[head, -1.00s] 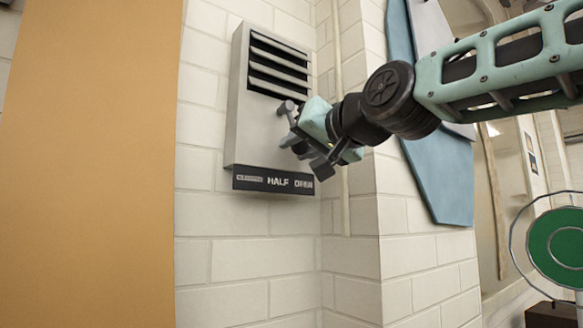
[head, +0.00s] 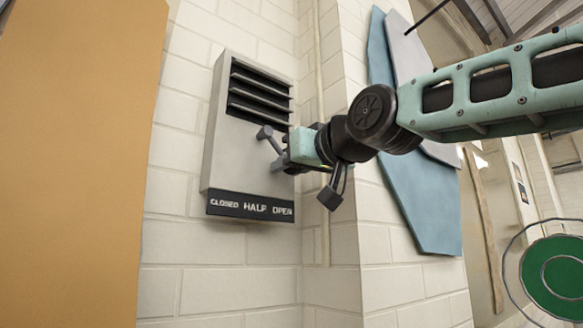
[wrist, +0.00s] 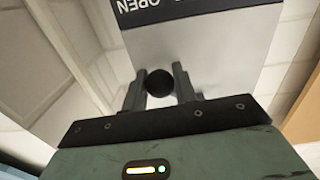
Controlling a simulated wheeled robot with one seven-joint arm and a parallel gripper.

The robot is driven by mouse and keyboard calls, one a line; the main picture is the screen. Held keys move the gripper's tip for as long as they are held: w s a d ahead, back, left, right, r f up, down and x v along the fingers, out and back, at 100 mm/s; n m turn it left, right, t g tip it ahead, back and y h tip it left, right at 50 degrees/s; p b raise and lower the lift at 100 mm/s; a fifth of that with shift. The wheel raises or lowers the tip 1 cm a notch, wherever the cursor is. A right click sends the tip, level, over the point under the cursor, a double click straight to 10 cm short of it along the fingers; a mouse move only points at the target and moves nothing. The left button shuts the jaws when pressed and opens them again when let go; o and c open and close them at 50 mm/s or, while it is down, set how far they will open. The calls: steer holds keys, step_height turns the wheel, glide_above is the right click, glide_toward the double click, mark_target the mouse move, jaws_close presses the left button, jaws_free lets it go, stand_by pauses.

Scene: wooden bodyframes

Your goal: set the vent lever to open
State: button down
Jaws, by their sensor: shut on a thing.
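The grey vent box (head: 222,150) is on the white brick wall, with dark louvres above and a black strip (head: 250,207) reading CLOSED, HALF, OPEN from left to right. The dark grey lever (head: 266,133) stands out from the box front below the louvres and slants down to the right into my gripper (head: 282,161). In the wrist view my gripper (wrist: 159,90) has its two fingers either side of the round black lever knob (wrist: 159,82), shut on it. The OPEN label shows upside down at the top there. My gripper partly hides the lever's lower end in the head view.
An orange-tan panel (head: 70,170) stands at the left. A wall corner and a thin vertical pipe (head: 319,110) are just right of the box. Blue panels (head: 425,200) hang further right. A green disc (head: 555,275) is at the lower right.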

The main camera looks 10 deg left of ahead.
steer(key=c, duration=1.1)
jaws_free()
steer(key=shift+d, duration=0.15)
steer(key=shift+b+v, duration=5.5)
steer(key=shift+v, duration=3.15)
